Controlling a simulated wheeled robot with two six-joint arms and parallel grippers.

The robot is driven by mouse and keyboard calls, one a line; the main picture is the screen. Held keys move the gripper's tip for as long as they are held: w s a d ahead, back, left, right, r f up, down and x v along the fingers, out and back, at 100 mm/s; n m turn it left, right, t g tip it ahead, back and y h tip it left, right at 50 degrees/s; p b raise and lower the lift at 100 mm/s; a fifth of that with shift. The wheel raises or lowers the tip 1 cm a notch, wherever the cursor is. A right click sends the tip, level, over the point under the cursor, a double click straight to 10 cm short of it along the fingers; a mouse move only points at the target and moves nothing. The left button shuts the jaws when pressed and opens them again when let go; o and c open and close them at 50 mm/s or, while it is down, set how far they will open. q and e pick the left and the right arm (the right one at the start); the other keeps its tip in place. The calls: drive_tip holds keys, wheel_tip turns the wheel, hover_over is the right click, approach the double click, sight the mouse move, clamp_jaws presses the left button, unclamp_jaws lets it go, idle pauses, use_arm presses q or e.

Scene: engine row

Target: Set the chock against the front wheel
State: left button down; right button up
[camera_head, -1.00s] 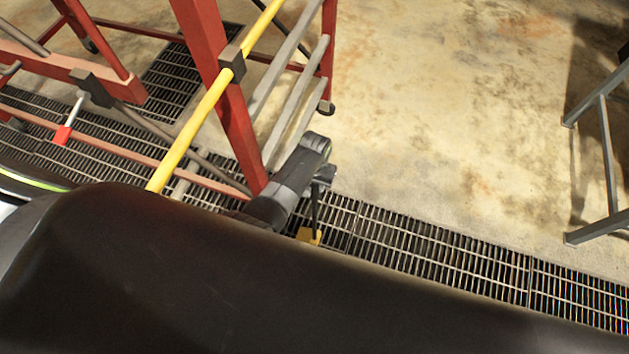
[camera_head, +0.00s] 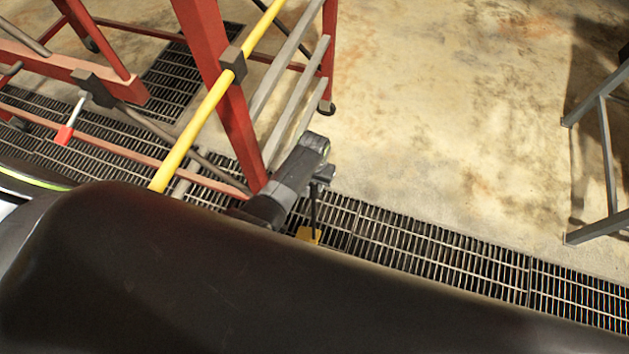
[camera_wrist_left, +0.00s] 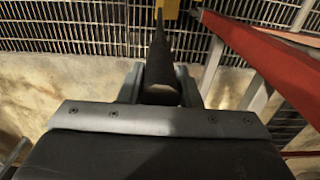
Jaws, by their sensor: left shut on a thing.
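The chock is a yellow block (camera_head: 308,235) on a dark upright handle, low over or on the floor grating in the head view. My left gripper (camera_head: 321,180) is shut on the handle above the block. In the left wrist view the handle stands between the fingers of my left gripper (camera_wrist_left: 162,82), and part of the yellow block (camera_wrist_left: 168,8) shows at the top edge. A small dark caster wheel (camera_head: 326,107) is under a leg of the red stand, up from the chock and apart from it. I cannot tell which wheel is the front one. My right gripper is out of view.
The red stand (camera_head: 213,60) with a yellow bar (camera_head: 200,115) rises close to the left of my left gripper. A metal grating (camera_head: 430,249) crosses the floor. A grey frame (camera_head: 606,150) stands at right. Concrete floor (camera_head: 450,120) between them is clear.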

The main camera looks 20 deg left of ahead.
use_arm(q)
drive_tip(key=shift+w+a+r+p, duration=0.15)
drive_tip(key=shift+a+p, duration=0.15)
drive_tip(key=shift+a, duration=0.7)
drive_tip(key=shift+w+a+p, duration=0.15)
drive_tip(key=shift+a+p, duration=0.1)
drive_tip(key=shift+a, duration=0.75)
idle(0.9)
idle(0.5)
drive_tip(key=c, duration=1.3)
unclamp_jaws()
drive_tip(key=shift+c, duration=0.2)
drive_tip(key=o, duration=0.4)
drive_tip(key=shift+s, duration=0.2)
wheel_tip(320, 180, up, 17)
drive_tip(key=shift+r+p, duration=0.1)
drive_tip(key=shift+p, duration=0.95)
drive_tip(key=shift+s, duration=0.1)
